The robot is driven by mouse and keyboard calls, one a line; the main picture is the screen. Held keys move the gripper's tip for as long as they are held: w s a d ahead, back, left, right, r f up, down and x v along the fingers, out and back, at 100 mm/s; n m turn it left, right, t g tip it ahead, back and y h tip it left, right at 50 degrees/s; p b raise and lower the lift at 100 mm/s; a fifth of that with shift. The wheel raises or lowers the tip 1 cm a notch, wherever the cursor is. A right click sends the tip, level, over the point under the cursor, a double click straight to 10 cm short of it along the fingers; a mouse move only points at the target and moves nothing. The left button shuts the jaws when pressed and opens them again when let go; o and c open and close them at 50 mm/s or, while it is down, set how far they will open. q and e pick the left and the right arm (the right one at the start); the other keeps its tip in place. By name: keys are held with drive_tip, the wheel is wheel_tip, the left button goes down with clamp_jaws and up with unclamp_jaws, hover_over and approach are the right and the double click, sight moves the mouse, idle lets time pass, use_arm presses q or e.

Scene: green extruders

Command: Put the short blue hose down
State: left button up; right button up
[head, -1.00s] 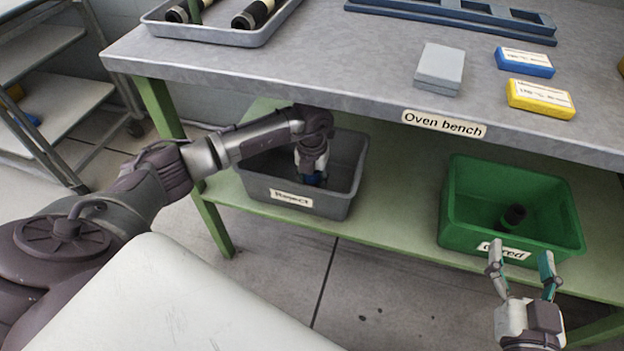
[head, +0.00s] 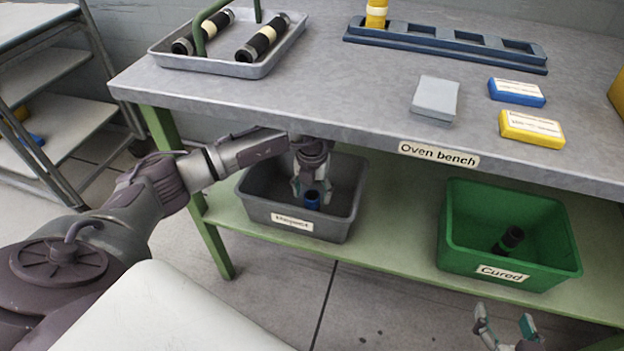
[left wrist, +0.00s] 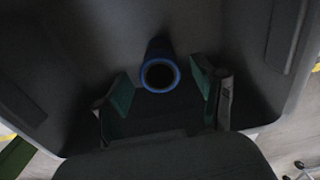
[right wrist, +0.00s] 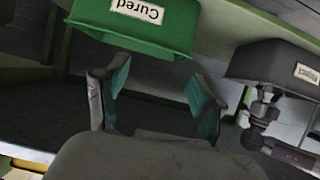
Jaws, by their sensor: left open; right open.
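The short blue hose (head: 312,199) stands in the grey bin labelled Reject (head: 345,226) on the lower shelf. In the left wrist view the hose (left wrist: 160,72) shows its blue ring end, with a dark body behind it. My left gripper (head: 311,190) is down in the bin, open, its fingers spread to either side of the hose with gaps visible. Its fingers also show in the left wrist view (left wrist: 162,92). My right gripper (head: 505,325) is open and empty, in front of the green bin, low at the bottom right.
The green Cured bin (head: 455,262) holds a black hose (head: 508,239). The bench top (head: 330,75) overhangs the bins. On it are a tray (head: 268,66) with black hoses, a blue rack (head: 440,52), a grey block (head: 435,98), and blue and yellow boxes (head: 531,129).

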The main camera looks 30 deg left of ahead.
use_arm(q)
wheel_tip(320, 180, up, 4)
drive_tip(key=shift+f+p, duration=0.15)
drive_tip(key=shift+p, duration=0.15)
use_arm(e)
drive_tip(key=s+f+g, duration=0.1)
drive_tip(key=s+d+f+g, duration=0.1)
drive_tip(key=s+f, duration=0.1)
drive_tip(key=shift+d+f+g+h, duration=0.15)
drive_tip(key=shift+g+h, duration=0.25)
use_arm(q)
drive_tip(key=shift+d, duration=0.1)
